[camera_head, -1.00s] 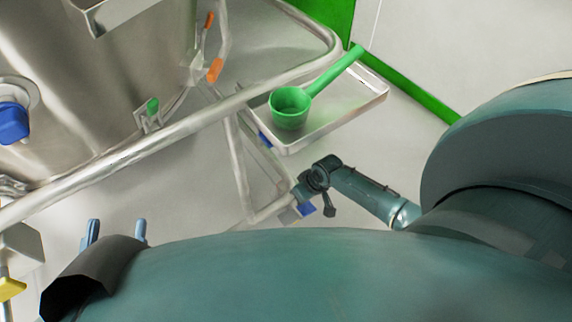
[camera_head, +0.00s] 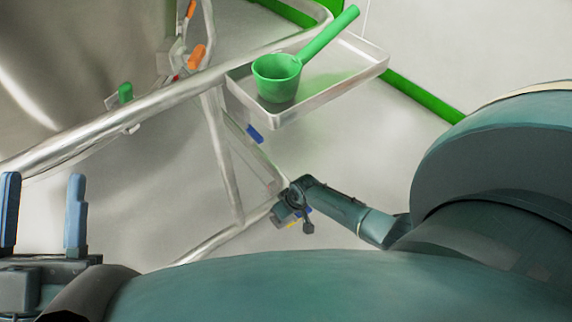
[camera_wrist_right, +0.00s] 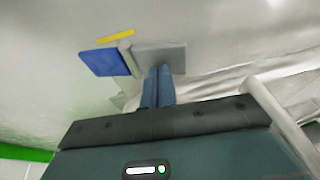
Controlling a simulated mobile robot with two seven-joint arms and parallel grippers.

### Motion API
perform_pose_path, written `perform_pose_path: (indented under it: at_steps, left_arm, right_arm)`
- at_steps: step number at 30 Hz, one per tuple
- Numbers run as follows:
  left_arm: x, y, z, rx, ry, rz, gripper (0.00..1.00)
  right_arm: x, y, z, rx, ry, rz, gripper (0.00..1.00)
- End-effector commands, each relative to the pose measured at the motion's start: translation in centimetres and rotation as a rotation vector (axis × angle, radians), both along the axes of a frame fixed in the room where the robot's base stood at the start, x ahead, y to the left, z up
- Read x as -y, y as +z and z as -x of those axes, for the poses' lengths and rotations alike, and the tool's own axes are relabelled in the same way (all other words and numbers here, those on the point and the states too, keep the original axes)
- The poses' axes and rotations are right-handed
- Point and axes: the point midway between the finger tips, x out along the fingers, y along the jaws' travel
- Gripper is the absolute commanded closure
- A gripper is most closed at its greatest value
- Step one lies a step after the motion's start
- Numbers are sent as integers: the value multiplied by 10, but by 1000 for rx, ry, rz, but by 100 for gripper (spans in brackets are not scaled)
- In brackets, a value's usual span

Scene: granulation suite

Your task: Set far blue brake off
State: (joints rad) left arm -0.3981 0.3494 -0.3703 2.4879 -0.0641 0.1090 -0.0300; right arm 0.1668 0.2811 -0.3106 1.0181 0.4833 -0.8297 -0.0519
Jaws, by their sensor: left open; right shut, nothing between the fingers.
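A blue brake pedal (camera_wrist_right: 103,62) with a yellow strip (camera_wrist_right: 115,40) and a grey plate (camera_wrist_right: 160,57) beside it shows in the right wrist view. The shut, empty fingers of my right gripper (camera_wrist_right: 157,75) point at the grey plate and overlap its lower edge; I cannot tell whether they touch. In the head view my right gripper (camera_head: 285,212) mostly covers this pedal, low on the frame. A second blue pedal (camera_head: 254,134) is higher on the frame, below the tray. My left gripper (camera_head: 44,215) is open and empty at lower left.
A steel tray (camera_head: 345,92) holds a green scoop (camera_head: 277,75). A steel tube rail (camera_head: 110,118) runs between my left gripper and the vessel (camera_head: 60,60). Orange handles (camera_head: 197,56) and a green knob (camera_head: 125,93) are by the vessel. Pale floor (camera_head: 430,55) is open at right.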

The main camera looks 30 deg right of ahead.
Motion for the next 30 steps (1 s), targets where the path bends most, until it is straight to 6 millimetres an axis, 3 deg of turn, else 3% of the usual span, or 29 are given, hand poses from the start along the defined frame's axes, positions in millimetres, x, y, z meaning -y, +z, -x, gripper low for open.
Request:
perform_pose_path:
  at_steps: [14, 30]
  left_arm:
    - [0, 2, -1, -16, -1, 0, 51]
    - [1, -11, 1, -110, 4, 17, 51]
  right_arm:
    - [-4, 1, 0, 2, 1, 35, 100]
    - [-8, -4, 1, 9, 1, 128, 100]
